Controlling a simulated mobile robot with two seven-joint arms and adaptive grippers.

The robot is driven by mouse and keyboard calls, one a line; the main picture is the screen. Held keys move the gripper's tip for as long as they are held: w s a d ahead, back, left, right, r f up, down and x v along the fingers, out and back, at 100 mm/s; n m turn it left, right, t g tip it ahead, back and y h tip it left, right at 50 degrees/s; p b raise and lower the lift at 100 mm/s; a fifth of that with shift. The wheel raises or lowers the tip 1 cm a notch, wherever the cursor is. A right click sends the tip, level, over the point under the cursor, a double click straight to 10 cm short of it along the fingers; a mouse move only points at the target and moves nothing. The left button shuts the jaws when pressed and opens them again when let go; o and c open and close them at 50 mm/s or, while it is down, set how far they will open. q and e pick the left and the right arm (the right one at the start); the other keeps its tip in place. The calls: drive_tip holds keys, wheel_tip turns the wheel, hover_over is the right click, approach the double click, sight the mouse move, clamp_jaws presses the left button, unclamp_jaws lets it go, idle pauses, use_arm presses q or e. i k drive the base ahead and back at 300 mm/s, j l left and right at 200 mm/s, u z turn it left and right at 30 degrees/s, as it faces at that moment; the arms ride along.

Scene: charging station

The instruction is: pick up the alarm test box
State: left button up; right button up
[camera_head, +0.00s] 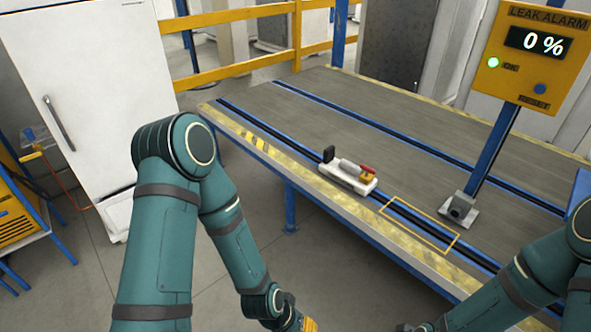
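A small device with a white base, a grey cylinder, a black upright end and a red and yellow end, which looks like the alarm test box (348,175), lies on the platform near its front edge. My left arm reaches down toward the bottom edge. Only a yellow-orange part of my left gripper (309,324) shows there, below and apart from the box; its fingers are cut off. My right arm comes in from the lower right, and its gripper is below the picture.
The raised platform (300,110) has blue rails and a yellow hazard edge. An empty yellow outlined rectangle (458,238) lies right of the box. A leak alarm panel (528,75) reading 0 % with a green light stands on a blue post. A white cabinet (90,90) and yellow railing (230,68) stand behind.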

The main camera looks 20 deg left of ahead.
sight(349, 175)
drive_tip(key=u, duration=0.15)
drive_tip(key=i+j+z, duration=0.15)
drive_tip(key=z, duration=1.2)
drive_tip(key=j+z, duration=1)
drive_tip(key=j, duration=0.25)
drive_tip(key=k+j+z, duration=0.2)
drive_tip(key=j, duration=0.35)
drive_tip(key=k+j+z, duration=0.1)
drive_tip(key=j, duration=0.35)
drive_tip(key=k+j+z, duration=0.15)
drive_tip(key=j, duration=0.3)
drive_tip(key=k+j, duration=0.1)
drive_tip(key=j, duration=0.3)
drive_tip(key=k+j, duration=0.15)
drive_tip(key=j, duration=0.3)
drive_tip(key=k+j, duration=0.1)
drive_tip(key=j, duration=0.3)
drive_tip(key=k+j, duration=0.1)
drive_tip(key=j, duration=0.3)
